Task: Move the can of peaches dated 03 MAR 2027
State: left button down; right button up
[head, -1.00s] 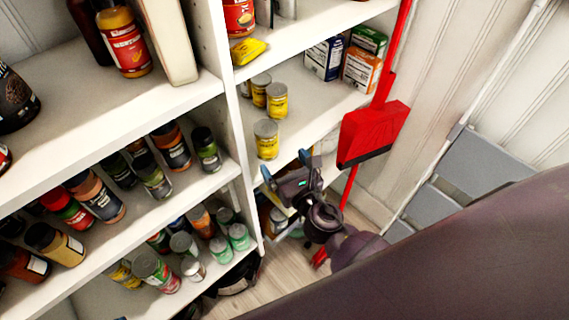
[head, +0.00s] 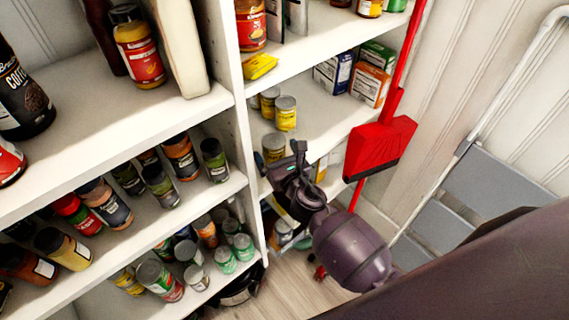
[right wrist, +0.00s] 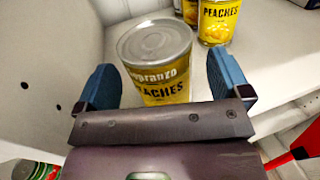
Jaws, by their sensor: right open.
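A yellow can of peaches (right wrist: 165,85) with a grey metal lid stands upright on the shelf between the spread fingers of my right gripper (right wrist: 164,88) in the right wrist view. The gripper is open, with a gap on both sides of the can. In the head view this front can (head: 273,147) is partly behind my right gripper (head: 281,155). A second peach can (head: 285,113) and a third (head: 269,101) stand farther back; in the right wrist view they are at the top (right wrist: 218,20). No date is readable on any can. My left gripper is not in view.
Boxes (head: 368,80) stand farther back on the same shelf (head: 322,110). A white upright divider (head: 245,150) is close on the left. A red broom or dustpan (head: 380,147) hangs just right of the shelf. Jars and bottles fill the left shelves.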

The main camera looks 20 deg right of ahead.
jog(key=shift+w+a, duration=0.1)
jog(key=shift+w, duration=1.1)
jog(key=c, duration=1.2)
jog(key=shift+w+d+b, duration=0.15)
jog(key=shift+w+d, duration=0.4)
jog(key=shift+d, duration=1.45)
jog(key=shift+w+d+b, duration=0.1)
jog(key=shift+w+d, duration=0.45)
jog(key=shift+d, duration=1.4)
jog(key=shift+w+d+b, duration=0.15)
jog(key=shift+w+d, duration=0.4)
jog(key=shift+d, duration=1.45)
jog(key=o, duration=1.2)
jog(key=s, duration=1)
jog(key=shift+s+d, duration=0.4)
